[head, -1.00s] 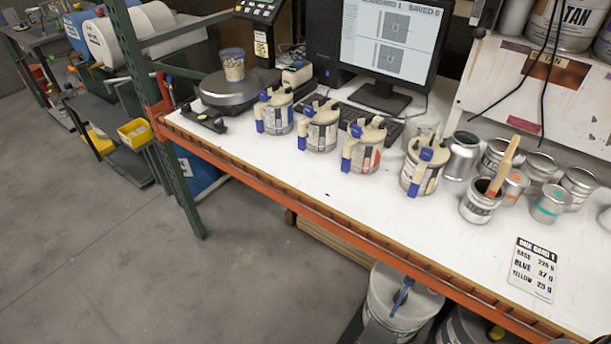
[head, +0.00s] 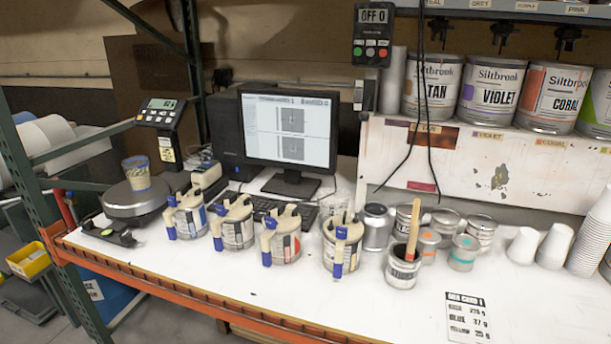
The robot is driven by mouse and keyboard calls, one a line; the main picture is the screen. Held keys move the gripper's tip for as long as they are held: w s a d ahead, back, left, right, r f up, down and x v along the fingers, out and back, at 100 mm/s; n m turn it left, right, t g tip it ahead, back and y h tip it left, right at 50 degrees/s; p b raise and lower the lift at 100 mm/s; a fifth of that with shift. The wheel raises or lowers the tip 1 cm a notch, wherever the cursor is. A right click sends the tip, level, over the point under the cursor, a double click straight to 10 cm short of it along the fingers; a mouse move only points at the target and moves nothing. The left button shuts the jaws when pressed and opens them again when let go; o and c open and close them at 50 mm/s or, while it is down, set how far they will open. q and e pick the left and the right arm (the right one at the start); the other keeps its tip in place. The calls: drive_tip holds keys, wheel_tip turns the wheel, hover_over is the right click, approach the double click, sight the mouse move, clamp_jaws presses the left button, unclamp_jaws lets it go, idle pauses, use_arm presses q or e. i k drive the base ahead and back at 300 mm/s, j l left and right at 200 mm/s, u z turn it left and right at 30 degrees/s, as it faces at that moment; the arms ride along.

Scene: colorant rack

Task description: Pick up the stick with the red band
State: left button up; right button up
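A flat wooden stick (head: 414,216) stands tilted in a small open can (head: 403,270) on the white workbench. The top of the stick is pale tan. The bottom end is hidden inside the can. Neither of my grippers shows in the head view.
Several lidded cans with blue-tipped handles (head: 342,245) line the bench left of the stick. Small tins (head: 462,252) crowd behind and to its right. A printed card (head: 467,316) lies in front. White cups (head: 556,246) stand right; large cans (head: 492,90) are shelved above.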

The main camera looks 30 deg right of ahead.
sight(414, 227)
drive_tip(key=z, duration=1.6)
